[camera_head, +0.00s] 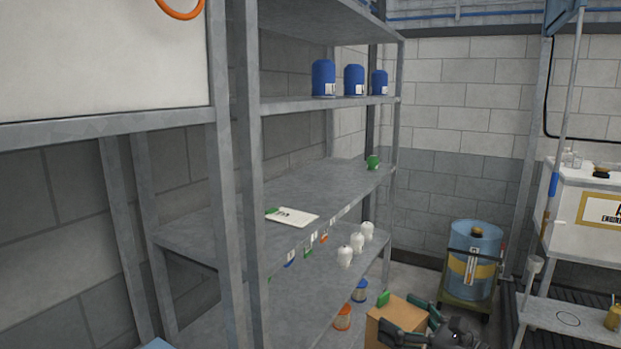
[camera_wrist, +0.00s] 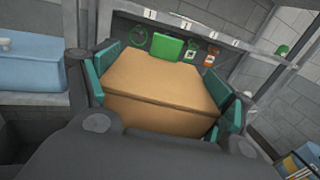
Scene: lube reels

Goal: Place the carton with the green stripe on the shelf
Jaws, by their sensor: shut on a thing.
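A plain brown carton (camera_head: 397,319) is at the bottom right of the head view, in front of the metal rack's lower right end. A green patch (camera_head: 383,299) shows at its far upper edge; I cannot tell whether it is the stripe. My gripper (camera_wrist: 165,80) has its teal fingers on both sides of the carton (camera_wrist: 160,78) in the wrist view and is shut on it. A green block (camera_wrist: 167,48) shows just beyond the carton's far edge there. The grey metal shelf (camera_head: 335,262) carries several white bottles (camera_head: 357,243). The carton's underside is hidden.
Blue containers (camera_head: 353,80) stand on the upper shelf. The middle shelf holds a white sheet (camera_head: 292,217) and a green container (camera_head: 373,162). Orange (camera_head: 342,317) and blue (camera_head: 359,291) containers stand low. A blue drum (camera_head: 472,262) and bench (camera_head: 575,320) are right.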

